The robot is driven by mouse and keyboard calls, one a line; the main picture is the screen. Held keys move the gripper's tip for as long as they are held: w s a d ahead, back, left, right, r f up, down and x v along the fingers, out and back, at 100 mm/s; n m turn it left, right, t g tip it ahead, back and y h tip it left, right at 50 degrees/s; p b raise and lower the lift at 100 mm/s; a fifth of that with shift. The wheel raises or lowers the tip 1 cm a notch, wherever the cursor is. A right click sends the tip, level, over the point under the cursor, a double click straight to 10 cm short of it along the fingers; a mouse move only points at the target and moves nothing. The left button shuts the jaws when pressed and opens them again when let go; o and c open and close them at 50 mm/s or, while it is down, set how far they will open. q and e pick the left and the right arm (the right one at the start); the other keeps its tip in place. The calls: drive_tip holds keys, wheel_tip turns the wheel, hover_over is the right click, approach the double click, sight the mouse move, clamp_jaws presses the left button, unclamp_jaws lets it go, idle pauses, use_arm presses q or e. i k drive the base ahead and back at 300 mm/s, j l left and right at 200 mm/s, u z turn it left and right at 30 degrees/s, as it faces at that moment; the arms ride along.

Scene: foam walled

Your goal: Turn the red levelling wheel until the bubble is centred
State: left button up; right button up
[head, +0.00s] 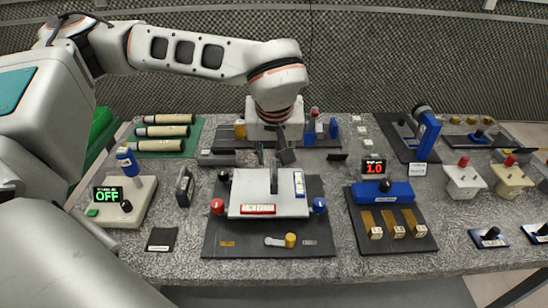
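The red levelling wheel (217,206) is a small red knob at the left front of a white levelling plate (240,187). A blue wheel (320,204) sits at the plate's right front. A red-framed vial (258,209) lies along the front of the plate and a blue-framed vial (299,184) along its right side. The bubbles are too small to make out. My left gripper (273,154) points down behind the plate, its dark fingers apart with nothing visible between them. It is behind and to the right of the red wheel, not touching it. My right gripper is out of view.
In front is a yellow-knobbed lever (290,240). A box reading OFF (108,195) stands left, and a blue unit (382,193) with a display reading 1.0 stands right. My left arm spans the upper left.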

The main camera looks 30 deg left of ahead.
sight(217, 207)
drive_tip(key=k, duration=1)
